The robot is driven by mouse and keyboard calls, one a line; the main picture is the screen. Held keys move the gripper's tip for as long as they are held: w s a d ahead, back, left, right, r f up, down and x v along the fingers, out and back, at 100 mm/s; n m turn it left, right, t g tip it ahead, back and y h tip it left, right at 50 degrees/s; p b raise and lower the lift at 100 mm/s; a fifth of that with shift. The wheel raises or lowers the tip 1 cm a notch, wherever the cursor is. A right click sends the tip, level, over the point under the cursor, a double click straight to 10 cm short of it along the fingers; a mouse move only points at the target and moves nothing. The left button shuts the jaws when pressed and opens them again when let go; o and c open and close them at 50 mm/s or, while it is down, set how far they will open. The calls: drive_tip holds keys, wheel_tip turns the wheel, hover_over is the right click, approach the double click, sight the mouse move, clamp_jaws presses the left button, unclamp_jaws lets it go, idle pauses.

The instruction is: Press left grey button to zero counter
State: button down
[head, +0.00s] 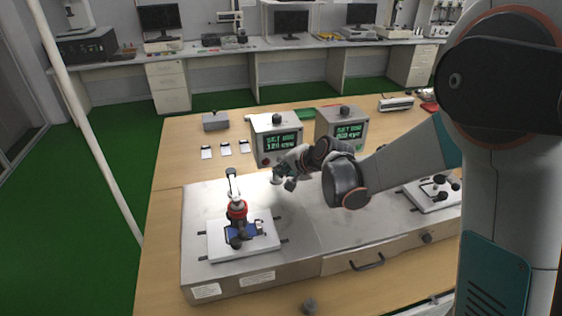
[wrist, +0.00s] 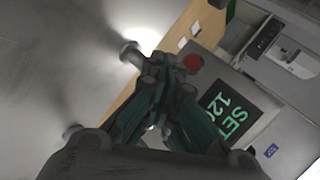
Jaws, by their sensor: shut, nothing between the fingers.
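The left counter box (head: 276,138) is light grey with a green-lit screen. Its screen (wrist: 228,110) also shows in the wrist view, with a red button (wrist: 193,63) beside it. A small round grey button (head: 276,180) stands on the metal bench top in front of this box. In the wrist view, what looks like the same grey button (wrist: 130,50) is just left of the fingertips. My gripper (head: 284,172) is shut and empty, its tips (wrist: 158,64) close beside the button. I cannot tell whether they touch it.
A second counter box (head: 342,127) stands to the right. A test rig with a red ring (head: 237,210) stands on a white plate at the left of the metal bench (head: 300,235). Another white plate (head: 425,201) is at the right. The bench top between is mostly clear.

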drive_tip(key=shift+w, duration=0.1)
drive_tip(key=shift+w+a, duration=0.1)
drive_tip(key=shift+w, duration=0.25)
drive_tip(key=shift+w+a, duration=0.1)
drive_tip(key=shift+w, duration=0.25)
idle(0.7)
drive_tip(key=shift+s, duration=0.15)
drive_tip(key=shift+s+d, duration=0.2)
drive_tip(key=shift+s, duration=0.45)
drive_tip(key=s, duration=0.2)
drive_tip(key=s+d, duration=0.1)
drive_tip(key=s, duration=0.1)
drive_tip(key=shift+s+d+b, duration=0.2)
drive_tip(key=shift+s+b, duration=0.2)
drive_tip(key=shift+r, duration=0.1)
idle(0.6)
